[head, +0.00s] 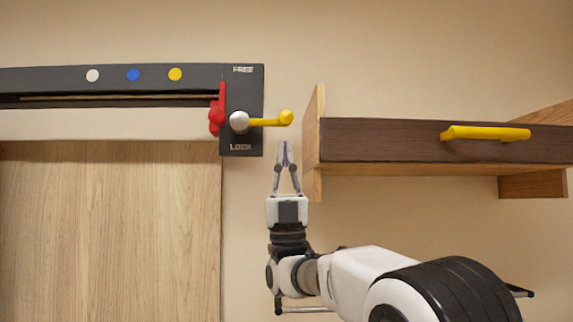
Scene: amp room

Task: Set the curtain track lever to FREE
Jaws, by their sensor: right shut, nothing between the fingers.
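The curtain track lever (268,122) is a yellow bar with a round knob at its right end and a pale pivot ball at its left. It lies about level on a dark plate (241,134), marked FREE at the top and LOCK at the bottom. A red part (217,112) sits at the plate's left edge. My right gripper (286,148) points up just below the lever's knob, with a small gap in the picture. Its fingertips are together and empty. My left gripper is not in view.
A wooden shelf or drawer unit (390,140) with a yellow handle (485,133) projects close to the right of my gripper. The dark track (50,83) with white, blue and yellow dots runs left above a wood panel (110,230). Bare wall lies below the plate.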

